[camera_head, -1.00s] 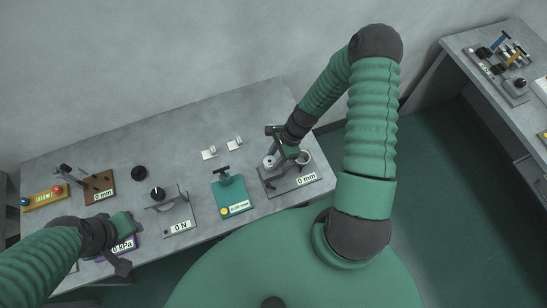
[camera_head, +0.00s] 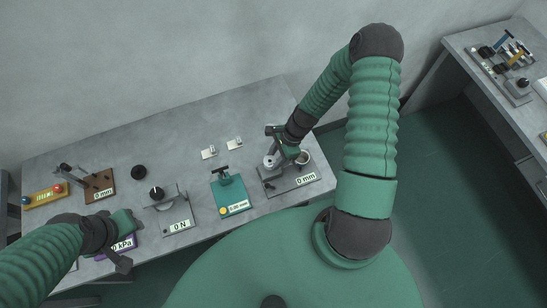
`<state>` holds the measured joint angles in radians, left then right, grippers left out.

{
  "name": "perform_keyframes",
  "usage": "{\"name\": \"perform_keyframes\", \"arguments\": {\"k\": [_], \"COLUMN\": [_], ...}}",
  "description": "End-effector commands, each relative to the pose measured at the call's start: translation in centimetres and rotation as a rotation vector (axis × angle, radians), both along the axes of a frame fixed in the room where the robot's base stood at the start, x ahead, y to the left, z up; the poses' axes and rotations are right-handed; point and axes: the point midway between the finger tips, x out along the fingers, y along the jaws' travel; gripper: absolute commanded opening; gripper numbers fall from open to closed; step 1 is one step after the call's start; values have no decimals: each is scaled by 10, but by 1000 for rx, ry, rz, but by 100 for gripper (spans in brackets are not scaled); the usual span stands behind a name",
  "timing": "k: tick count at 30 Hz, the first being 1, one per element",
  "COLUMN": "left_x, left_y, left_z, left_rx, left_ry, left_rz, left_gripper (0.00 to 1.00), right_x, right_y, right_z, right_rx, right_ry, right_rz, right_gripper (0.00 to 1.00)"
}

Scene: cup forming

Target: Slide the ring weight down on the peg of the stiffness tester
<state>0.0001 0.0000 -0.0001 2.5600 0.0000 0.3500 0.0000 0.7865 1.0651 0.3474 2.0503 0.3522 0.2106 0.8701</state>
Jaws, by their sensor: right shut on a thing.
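The stiffness tester (camera_head: 284,188) is the grey-based device with a "0 mm" label at the right end of the long table. My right gripper (camera_head: 284,155) reaches down over it from above and is shut on what looks like the ring weight, small and mostly covered by the gripper. The peg is hidden behind the gripper, so I cannot tell how far down the ring sits. A pale round part (camera_head: 270,162) shows just left of the gripper. My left gripper (camera_head: 124,222) is over the table's front left, by the "kPa" device; its fingers are unclear.
A round cup-like part (camera_head: 305,159) stands right of the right gripper. A "0 N" device (camera_head: 172,212) and a black disc (camera_head: 139,172) are further left.

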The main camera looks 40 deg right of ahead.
Motion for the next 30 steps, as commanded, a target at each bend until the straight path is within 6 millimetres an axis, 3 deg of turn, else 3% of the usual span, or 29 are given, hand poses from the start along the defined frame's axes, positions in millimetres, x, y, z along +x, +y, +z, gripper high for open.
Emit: {"name": "perform_keyframes", "arguments": {"k": [30], "left_x": [0], "left_y": [0], "left_z": [-8], "left_rx": [0], "left_ry": [0], "left_rz": [0], "left_gripper": [36], "right_x": [0], "right_y": [0], "right_z": [-11], "right_rx": [-1], "right_ry": [1], "right_rz": [-1], "right_gripper": [0]}}
